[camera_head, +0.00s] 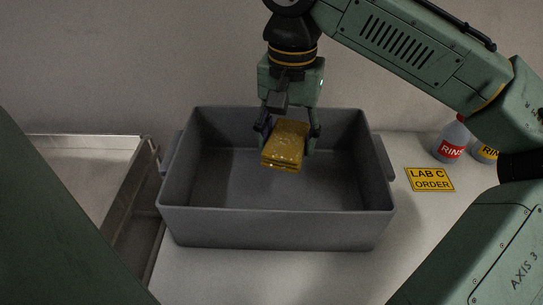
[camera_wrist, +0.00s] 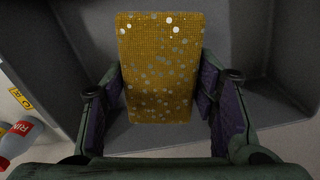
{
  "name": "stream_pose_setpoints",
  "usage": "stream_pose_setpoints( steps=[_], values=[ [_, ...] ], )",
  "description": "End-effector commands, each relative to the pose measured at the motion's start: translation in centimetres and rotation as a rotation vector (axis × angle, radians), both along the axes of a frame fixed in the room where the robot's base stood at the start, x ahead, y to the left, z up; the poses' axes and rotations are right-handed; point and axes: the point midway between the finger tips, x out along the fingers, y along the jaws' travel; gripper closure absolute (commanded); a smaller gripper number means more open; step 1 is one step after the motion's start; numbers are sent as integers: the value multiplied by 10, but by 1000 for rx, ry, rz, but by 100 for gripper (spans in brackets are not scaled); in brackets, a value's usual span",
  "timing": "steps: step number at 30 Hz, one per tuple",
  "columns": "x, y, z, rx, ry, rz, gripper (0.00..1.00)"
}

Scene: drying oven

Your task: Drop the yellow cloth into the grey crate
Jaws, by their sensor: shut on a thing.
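The yellow cloth (camera_head: 285,147) is a folded, speckled pad held in my gripper (camera_head: 288,137). My gripper points down and is shut on the cloth, with a finger on each side of it. The cloth hangs over the inside of the grey crate (camera_head: 275,225), around the level of its rim; its exact height is hard to tell. In the wrist view the cloth (camera_wrist: 160,75) fills the space between the purple-padded fingers of my gripper (camera_wrist: 162,95), with the crate's dark floor behind it. The crate looks empty below the cloth.
The crate stands on a pale table (camera_head: 260,280). A metal tray (camera_head: 140,190) is to its left.

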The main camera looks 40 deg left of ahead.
Motion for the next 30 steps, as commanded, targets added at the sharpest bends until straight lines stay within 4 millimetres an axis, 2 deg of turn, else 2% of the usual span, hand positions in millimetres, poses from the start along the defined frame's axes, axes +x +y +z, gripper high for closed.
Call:
stream_pose_setpoints(
  steps=[2, 10, 11, 12, 21, 30],
  values=[
    [0, 0, -7, 0, -1, 0, 73],
    [0, 0, -6, 0, 0, 0, 73],
    [0, 0, -6, 0, 0, 0, 45],
    [0, 0, -6, 0, -1, 0, 42],
    [0, 0, -6, 0, 0, 0, 23],
    [0, 0, -5, 0, -1, 0, 23]
  ],
)
